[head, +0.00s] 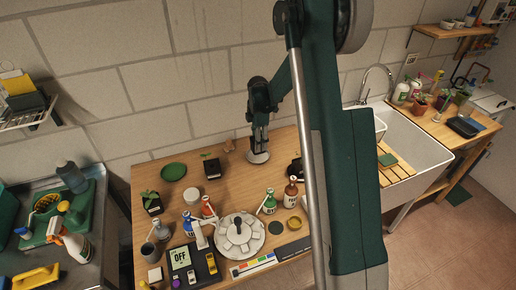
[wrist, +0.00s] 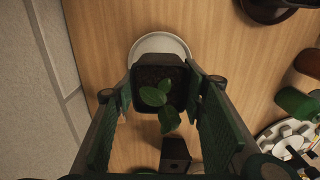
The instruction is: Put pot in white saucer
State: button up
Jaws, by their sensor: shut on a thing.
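A dark square pot (wrist: 148,76) with soil and a green seedling is between the two fingers of my gripper (wrist: 158,95) in the wrist view. My gripper is shut on it. The white saucer (wrist: 160,41) lies behind the pot, with its rim showing past the pot's upper edge. In the head view my gripper (head: 260,143) points down directly over the white saucer (head: 258,158) near the wall. The held pot is hard to make out there. I cannot tell whether its base touches the saucer.
Another black pot (head: 212,168) stands just left of the saucer, close to my gripper. A green saucer (head: 173,172) lies farther left. A dark object (head: 294,168) is to the right. Bottles, including a brown one (head: 291,193), and a round white tray (head: 240,249) stand nearer the front.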

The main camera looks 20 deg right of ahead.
jog(key=shift+f, duration=0.1)
jog(key=shift+f, duration=1.75)
jog(key=shift+f, duration=0.15)
jog(key=o, duration=1)
notch_tip(320, 180, up, 12)
jog(key=shift+r, duration=0.15)
jog(key=shift+r, duration=0.1)
